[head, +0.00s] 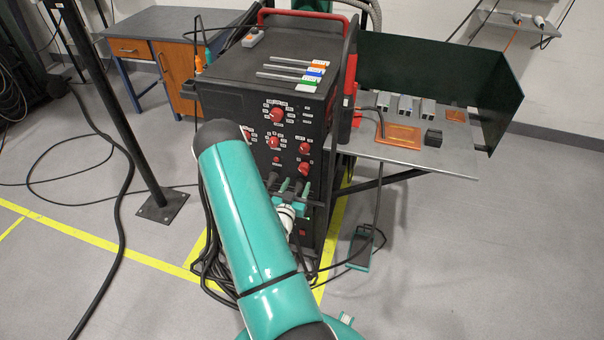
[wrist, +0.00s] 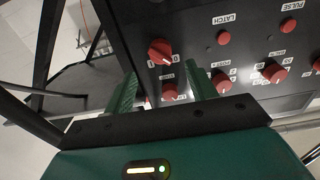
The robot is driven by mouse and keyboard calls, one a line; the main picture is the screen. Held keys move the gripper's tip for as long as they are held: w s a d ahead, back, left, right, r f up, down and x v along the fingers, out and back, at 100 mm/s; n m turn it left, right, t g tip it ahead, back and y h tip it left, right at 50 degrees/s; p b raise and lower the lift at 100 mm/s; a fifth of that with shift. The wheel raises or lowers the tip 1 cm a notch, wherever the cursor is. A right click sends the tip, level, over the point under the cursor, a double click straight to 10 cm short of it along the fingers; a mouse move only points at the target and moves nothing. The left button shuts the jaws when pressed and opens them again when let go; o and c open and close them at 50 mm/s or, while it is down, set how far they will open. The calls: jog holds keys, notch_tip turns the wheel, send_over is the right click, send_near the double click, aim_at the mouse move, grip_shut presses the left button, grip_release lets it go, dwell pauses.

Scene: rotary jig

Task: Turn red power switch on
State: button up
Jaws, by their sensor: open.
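My gripper (head: 288,184) is in front of the lower part of the black machine's (head: 215,105) front panel in the head view, partly behind my own arm. In the wrist view its two green fingers (wrist: 160,84) are open and empty. A red rotary knob (wrist: 160,51) with small white marks beside it shows just beyond and between the fingertips. It looks like the red power switch, but no power label is readable. Its pointer is tilted, and contact with the fingers cannot be told. In the head view I cannot pick this knob out for certain.
Other red knobs (wrist: 275,73) and a red button (wrist: 223,38) under a LATCH label sit close by on the panel. A grey side table (head: 400,165) with a dark screen (head: 440,75) stands right.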

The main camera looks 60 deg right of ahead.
aim_at(302, 172)
jog(key=d, duration=0.4)
jog(key=w+d, duration=0.1)
jog(key=d, duration=0.1)
jog(key=shift+w+d, duration=0.1)
jog(key=shift+d, duration=0.25)
jog(key=shift+c, duration=0.4)
jog(key=c, duration=0.9)
